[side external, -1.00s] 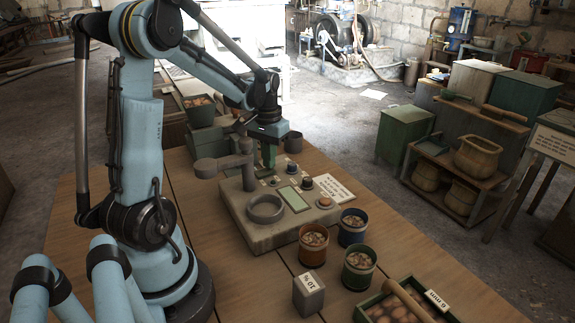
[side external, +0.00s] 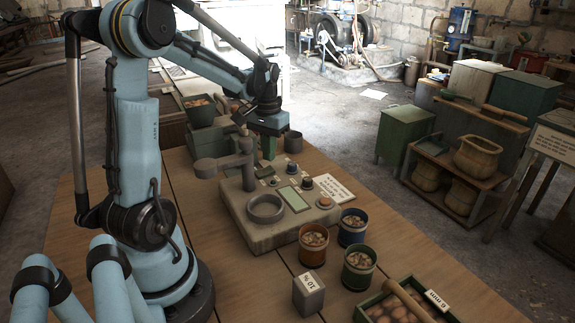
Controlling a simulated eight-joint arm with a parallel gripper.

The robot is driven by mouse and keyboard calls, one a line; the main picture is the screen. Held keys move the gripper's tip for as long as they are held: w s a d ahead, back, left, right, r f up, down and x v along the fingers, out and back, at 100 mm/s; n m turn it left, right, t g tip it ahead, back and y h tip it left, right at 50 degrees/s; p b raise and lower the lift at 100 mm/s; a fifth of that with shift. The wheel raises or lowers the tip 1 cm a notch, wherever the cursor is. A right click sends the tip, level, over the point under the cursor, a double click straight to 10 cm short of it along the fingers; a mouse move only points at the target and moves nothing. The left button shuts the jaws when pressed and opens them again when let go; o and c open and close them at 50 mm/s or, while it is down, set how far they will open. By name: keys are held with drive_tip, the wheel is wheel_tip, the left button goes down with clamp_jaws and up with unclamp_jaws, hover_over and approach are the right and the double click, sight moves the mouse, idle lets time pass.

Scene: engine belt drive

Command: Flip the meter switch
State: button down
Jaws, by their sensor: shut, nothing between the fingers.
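The meter (side external: 275,235) is a grey-brown box on the wooden table, with a ring, a pale green display (side external: 293,199) and several knobs on its top. Small switches or knobs (side external: 275,181) sit near its back edge; which one is the meter switch, and its position, I cannot tell. My gripper (side external: 268,150) points down just behind the meter's back edge, close to the small knobs. Its green fingers are shut and empty. Whether the fingertips touch the meter is too small to tell.
An arm-like post (side external: 245,165) rises from the meter left of my gripper. Several cups of pieces (side external: 313,245), a grey weight block (side external: 308,296) and a tray (side external: 408,300) stand in front. A dark cup (side external: 293,142) is right of the gripper.

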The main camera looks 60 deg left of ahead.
sight(271, 169)
drive_tip(key=shift+r, duration=2.1)
drive_tip(key=s+d+m+t, duration=0.2)
drive_tip(key=d+m+t, duration=0.4)
drive_tip(key=d, duration=1.7)
drive_tip(key=shift+r+t, duration=0.35)
drive_tip(key=shift+t, duration=0.25)
